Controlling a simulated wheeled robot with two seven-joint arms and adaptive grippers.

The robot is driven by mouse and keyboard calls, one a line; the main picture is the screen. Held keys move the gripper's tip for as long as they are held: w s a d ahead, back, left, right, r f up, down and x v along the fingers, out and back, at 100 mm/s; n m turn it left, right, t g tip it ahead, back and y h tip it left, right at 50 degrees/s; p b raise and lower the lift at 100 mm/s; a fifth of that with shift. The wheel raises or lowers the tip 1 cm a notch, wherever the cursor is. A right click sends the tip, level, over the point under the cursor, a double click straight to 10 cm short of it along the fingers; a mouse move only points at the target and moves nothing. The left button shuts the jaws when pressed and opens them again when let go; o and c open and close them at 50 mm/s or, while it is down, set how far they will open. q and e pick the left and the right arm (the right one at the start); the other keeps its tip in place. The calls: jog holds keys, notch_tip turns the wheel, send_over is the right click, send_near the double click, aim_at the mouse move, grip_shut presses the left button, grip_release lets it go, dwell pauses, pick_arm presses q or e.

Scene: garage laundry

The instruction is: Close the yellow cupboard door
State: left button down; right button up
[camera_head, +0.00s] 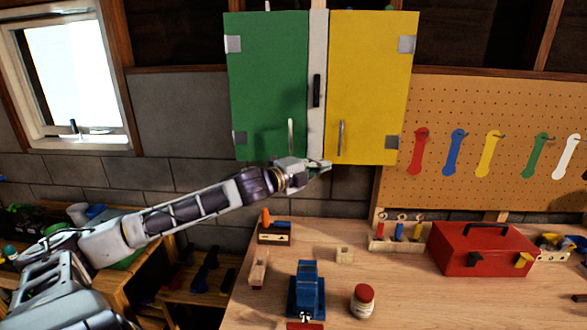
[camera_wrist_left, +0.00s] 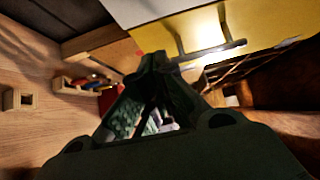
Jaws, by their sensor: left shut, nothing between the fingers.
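The yellow cupboard door (camera_head: 372,85) is the right door of the wall cupboard in the head view, with hinges on its right edge and a silver upright handle (camera_head: 341,138) low on its left. It looks flat against the cupboard front; I cannot tell whether a small gap is left. In the left wrist view the yellow door (camera_wrist_left: 265,22) fills the top right. My left gripper (camera_head: 325,166) is shut and empty at the door's lower left corner; contact is unclear. In the wrist view its fingertips (camera_wrist_left: 154,62) point towards the cupboard underside. My right gripper is not in view.
The green door (camera_head: 267,80) is on the left, beside a pale centre post (camera_head: 317,120). Below is a workbench (camera_head: 400,295) with a blue vise (camera_head: 306,290), a red-lidded jar (camera_head: 362,300) and a red toolbox (camera_head: 482,250). A pegboard (camera_head: 480,100) with wrenches hangs right.

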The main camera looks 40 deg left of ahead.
pick_arm(q)
jog(key=shift+s+a, duration=0.6)
jog(key=shift+s+a, duration=0.25)
jog(key=shift+s+a+p, duration=1.15)
jog(key=shift+s+a, duration=0.5)
jog(key=shift+s, duration=0.2)
jog(key=shift+a, duration=0.1)
dwell(0.4)
